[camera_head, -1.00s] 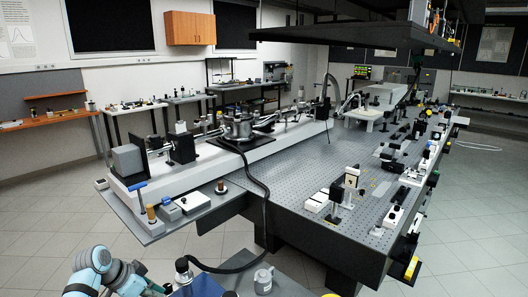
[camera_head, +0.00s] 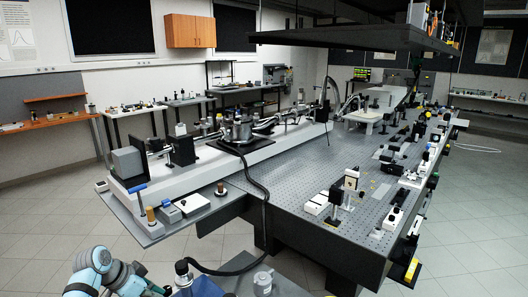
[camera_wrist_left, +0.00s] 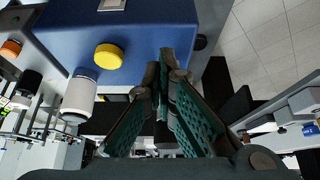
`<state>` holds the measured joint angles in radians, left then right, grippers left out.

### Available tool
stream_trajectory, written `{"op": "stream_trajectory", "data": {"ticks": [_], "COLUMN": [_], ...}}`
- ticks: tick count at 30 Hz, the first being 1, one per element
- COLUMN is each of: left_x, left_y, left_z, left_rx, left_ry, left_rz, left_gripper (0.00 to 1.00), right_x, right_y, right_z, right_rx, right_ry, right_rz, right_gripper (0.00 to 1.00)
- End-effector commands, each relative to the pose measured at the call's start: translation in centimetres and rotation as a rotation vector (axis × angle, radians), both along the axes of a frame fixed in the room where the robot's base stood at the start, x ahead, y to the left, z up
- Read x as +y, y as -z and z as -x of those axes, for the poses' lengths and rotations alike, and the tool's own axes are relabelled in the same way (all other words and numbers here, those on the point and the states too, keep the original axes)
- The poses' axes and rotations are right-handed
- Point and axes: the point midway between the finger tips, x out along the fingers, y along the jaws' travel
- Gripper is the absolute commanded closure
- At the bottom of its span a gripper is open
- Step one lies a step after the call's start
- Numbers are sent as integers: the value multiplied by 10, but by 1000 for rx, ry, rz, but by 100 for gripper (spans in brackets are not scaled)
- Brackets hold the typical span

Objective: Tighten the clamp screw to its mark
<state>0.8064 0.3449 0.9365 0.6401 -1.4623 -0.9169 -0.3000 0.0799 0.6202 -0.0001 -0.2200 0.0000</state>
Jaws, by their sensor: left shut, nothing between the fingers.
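I cannot tell for certain which part is the clamp screw, and I see no readable mark. In the left wrist view a round yellow knob (camera_wrist_left: 109,56) stands on a blue block (camera_wrist_left: 60,35). My left gripper (camera_wrist_left: 160,75) is shut and empty, its green-padded fingers meeting at the tips to the right of the knob, apart from it in the picture. In the head view my left arm comes in at the bottom left, but its fingers do not show clearly. A blue T-shaped handle (camera_head: 138,187) stands upright at the near left of the bench. My right gripper is not in view.
The long optical table (camera_head: 300,165) carries many small mounts along its right side. A black hose (camera_head: 265,200) hangs over its near edge. A small metal pot (camera_head: 263,281) stands at the bottom centre. A white cylinder (camera_wrist_left: 80,98) sits beside the blue block. The tiled floor at left is clear.

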Motion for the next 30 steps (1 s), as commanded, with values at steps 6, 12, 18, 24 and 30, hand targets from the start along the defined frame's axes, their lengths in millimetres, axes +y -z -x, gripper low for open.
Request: {"op": "stream_trajectory", "data": {"ticks": [6, 12, 18, 24, 30], "left_x": [6, 11, 14, 15, 15], "left_y": [0, 1, 1, 0, 0], "left_z": [-3, -7, -12, -14, -14], "left_rx": [1, 1, 0, 0, 0], "left_ry": [-2, -2, -1, -1, -1], "left_rz": [0, -1, -1, -1, -1], "left_gripper": [100, 100, 100, 100, 100], "right_x": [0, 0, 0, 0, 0], "right_y": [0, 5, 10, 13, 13], "right_z": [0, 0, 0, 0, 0], "right_rx": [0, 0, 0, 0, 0], "right_ry": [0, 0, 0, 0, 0], "right_rz": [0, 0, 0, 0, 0], "right_gripper": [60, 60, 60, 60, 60]}}
